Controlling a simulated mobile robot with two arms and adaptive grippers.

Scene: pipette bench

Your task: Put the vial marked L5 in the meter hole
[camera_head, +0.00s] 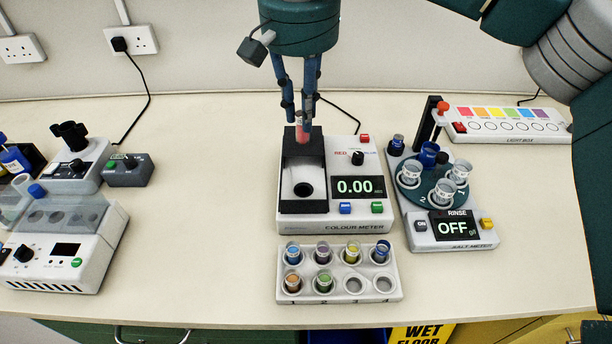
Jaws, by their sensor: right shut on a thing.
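The meter's display reads 0.00. My left gripper is not in view.
A white rack (338,270) in front of the meter holds several coloured vials, with two empty front-right holes. The salt meter (452,235) with a carousel stands right, the light box (508,127) behind it. More devices stand left, with bare bench (195,240) between.

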